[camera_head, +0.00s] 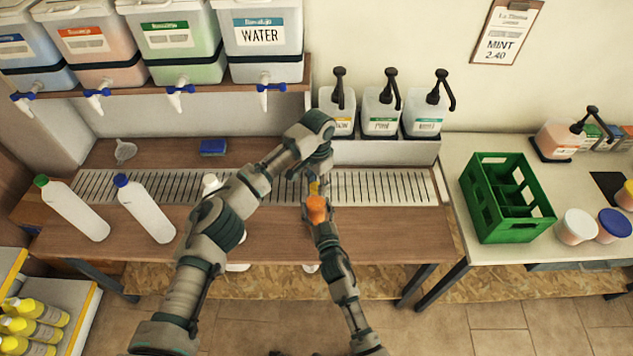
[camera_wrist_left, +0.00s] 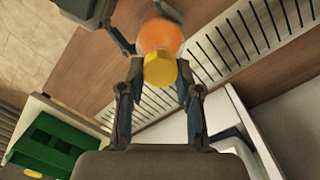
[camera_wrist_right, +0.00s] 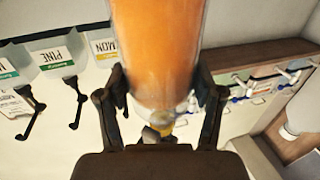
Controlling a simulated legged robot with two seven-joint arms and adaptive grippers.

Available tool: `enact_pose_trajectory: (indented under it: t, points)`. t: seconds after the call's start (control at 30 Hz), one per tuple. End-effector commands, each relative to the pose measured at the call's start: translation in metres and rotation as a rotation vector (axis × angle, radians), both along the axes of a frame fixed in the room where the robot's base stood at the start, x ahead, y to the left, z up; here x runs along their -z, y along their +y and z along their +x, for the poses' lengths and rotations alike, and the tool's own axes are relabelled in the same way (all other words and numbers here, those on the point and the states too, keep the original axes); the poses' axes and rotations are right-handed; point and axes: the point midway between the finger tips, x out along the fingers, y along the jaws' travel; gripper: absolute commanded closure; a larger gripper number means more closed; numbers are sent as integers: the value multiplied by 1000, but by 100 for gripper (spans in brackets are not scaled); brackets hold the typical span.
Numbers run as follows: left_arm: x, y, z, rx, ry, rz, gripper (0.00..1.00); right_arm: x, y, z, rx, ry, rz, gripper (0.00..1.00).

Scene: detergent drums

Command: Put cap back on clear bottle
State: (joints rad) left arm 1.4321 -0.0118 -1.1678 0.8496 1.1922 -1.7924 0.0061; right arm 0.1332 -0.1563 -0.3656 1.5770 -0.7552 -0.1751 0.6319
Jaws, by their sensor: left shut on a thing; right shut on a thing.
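The clear bottle (camera_head: 317,211), filled with orange, is held over the front part of the counter. My right gripper (camera_head: 321,226) is shut on it. In the right wrist view the bottle (camera_wrist_right: 158,50) stands large between the fingers of the right gripper (camera_wrist_right: 162,90). The yellow cap (camera_wrist_left: 160,70) is between the fingers of my left gripper (camera_wrist_left: 157,82), which is shut on it. In the left wrist view the cap lies in line with the bottle (camera_wrist_left: 160,37) and overlaps its end. Whether the cap is seated or only close cannot be told.
A slotted drain grate (camera_head: 385,187) runs along the counter (camera_head: 390,228). Pump jugs (camera_head: 382,112) stand behind. A green crate (camera_head: 508,197) is on the right table.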

Motion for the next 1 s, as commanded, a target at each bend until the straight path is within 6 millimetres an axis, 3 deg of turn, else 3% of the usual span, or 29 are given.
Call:
enact_pose_trajectory:
  t: [0.03,0.17,0.2,0.3,0.7,0.87,1.0]
  points:
    - [1,-5,-4,80,8,-12,100,-2,2,0,-2,-4,0,100]
    - [0,-4,-3,81,8,-10,100,-2,2,1,-2,-4,0,100]
    - [0,-4,-4,80,7,-10,64,-2,2,1,-2,-4,0,100]
    - [0,-4,-3,79,7,-10,39,-2,2,1,-2,-4,0,100]
    - [-5,-2,-1,73,2,-7,37,-2,1,0,-1,-4,1,100]
    - [-30,-2,1,73,0,-7,37,-2,1,0,-1,-4,1,100]
    - [-61,-3,3,73,2,-7,37,-2,1,0,-1,-4,1,100]
